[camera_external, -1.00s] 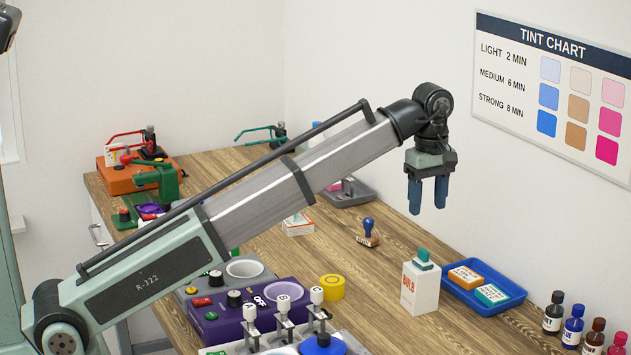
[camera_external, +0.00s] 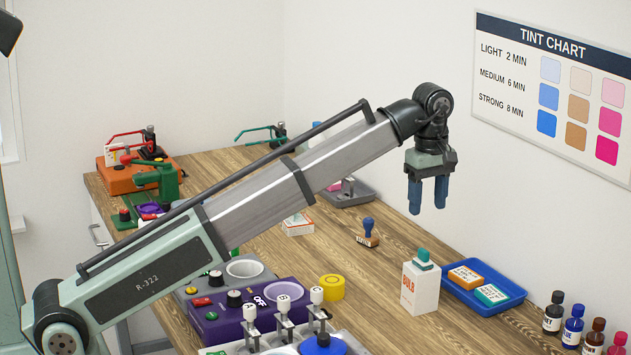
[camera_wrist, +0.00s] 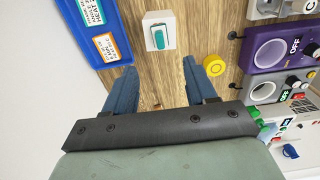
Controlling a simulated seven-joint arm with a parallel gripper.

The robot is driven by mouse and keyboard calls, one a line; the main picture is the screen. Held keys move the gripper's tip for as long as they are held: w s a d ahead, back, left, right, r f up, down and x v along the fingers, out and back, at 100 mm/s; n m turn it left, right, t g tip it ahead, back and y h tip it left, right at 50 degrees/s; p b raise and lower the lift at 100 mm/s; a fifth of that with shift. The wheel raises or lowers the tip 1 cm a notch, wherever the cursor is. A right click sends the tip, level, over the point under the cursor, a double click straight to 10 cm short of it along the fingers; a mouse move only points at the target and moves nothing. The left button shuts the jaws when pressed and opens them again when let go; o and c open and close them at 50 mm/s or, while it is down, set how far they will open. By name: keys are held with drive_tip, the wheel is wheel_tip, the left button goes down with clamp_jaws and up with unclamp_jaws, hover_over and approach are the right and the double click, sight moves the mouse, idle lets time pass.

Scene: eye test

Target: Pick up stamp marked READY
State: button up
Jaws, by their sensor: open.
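A small stamp with a blue knob handle (camera_external: 368,229) stands upright on the wooden table in the external view. Its base carries small lettering that is too small to read for sure. My gripper (camera_external: 428,205) hangs above the table, to the right of the stamp and higher than it, fingers pointing down. Its two blue fingers are apart with nothing between them. In the wrist view my gripper (camera_wrist: 157,76) also shows open, with bare wood between the fingertips.
A white box with a teal top (camera_external: 421,286) stands right of the stamp, near a blue tray (camera_external: 511,302) holding two labelled blocks. A yellow roll (camera_external: 332,287) and a purple device (camera_external: 246,318) are in front. Bottles (camera_external: 573,325) line the right. Wood around the stamp is clear.

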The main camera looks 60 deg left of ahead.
drive_tip(key=shift+o, duration=0.7)
drive_tip(key=n, duration=0.4)
hover_over(367, 231)
drive_tip(key=w, duration=0.1)
drive_tip(key=f, duration=0.9)
drive_tip(key=shift+a, duration=0.4)
drive_tip(key=shift+w+m, duration=0.25)
drive_tip(key=shift+m, duration=0.35)
wheel_tip(367, 231, down, 8)
drive_tip(key=shift+f, duration=0.25)
drive_tip(key=shift+s+a+f, duration=0.1)
drive_tip(key=shift+s+f, duration=0.15)
drive_tip(key=shift+f, duration=1.05)
drive_tip(key=shift+s+a+f, duration=0.1)
drive_tip(key=shift+s+f, duration=0.1)
drive_tip(key=shift+f, duration=1.1)
drive_tip(key=c, duration=1.1)
